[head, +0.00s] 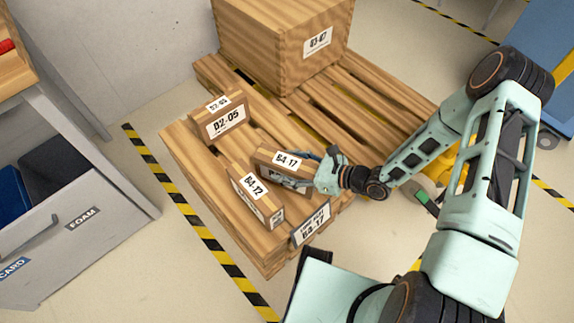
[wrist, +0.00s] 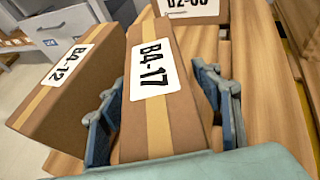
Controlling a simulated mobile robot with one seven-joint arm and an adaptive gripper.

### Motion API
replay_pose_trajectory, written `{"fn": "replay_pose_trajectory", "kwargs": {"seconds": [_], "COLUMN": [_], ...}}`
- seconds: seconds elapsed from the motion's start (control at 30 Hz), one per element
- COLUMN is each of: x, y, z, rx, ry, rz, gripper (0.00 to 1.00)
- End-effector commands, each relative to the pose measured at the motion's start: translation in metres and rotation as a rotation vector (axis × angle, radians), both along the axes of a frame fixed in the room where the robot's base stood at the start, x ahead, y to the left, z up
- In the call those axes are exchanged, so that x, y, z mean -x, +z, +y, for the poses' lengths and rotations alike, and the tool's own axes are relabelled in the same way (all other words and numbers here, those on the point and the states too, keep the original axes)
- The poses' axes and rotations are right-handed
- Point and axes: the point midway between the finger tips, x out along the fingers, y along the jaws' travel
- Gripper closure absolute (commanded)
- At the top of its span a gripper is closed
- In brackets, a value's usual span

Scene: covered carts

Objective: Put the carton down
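The brown carton labelled B4-17 (head: 266,160) is between the fingers of my gripper (head: 306,174), over the near part of the wooden pallet (head: 180,133). In the wrist view the carton (wrist: 160,120) fills the space between the two blue finger pads of my gripper (wrist: 163,120), which lie against its sides. It leans slightly in that view. Its underside is hidden, so I cannot tell whether it touches the pallet. A larger sign reading B4-17 (head: 311,224) is on the pallet's near edge.
Carton B4-12 (head: 252,196) stands close on the left, and carton D2-05 (head: 218,120) stands behind. A large wooden box (head: 262,50) occupies the pallet's far end. Yellow-black floor tape (head: 190,213) runs beside the pallet.

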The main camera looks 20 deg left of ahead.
Motion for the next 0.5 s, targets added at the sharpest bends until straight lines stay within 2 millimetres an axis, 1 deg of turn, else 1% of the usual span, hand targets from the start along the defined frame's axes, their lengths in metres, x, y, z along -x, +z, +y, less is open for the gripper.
{"fn": "replay_pose_trajectory", "kwargs": {"seconds": [0.13, 0.23, 0.37, 0.5], "x": [0.0, 0.0, 0.0, 0.002], "y": [0.001, 0.005, 0.012, 0.024], "z": [0.0, 0.0, -0.018, -0.046], "rx": [0.0, 0.0, 0.001, 0.002], "ry": [0.0, 0.0, -0.004, -0.005], "rz": [0.0, -0.001, -0.001, -0.002], "gripper": [0.41, 0.41, 0.41, 0.41]}}
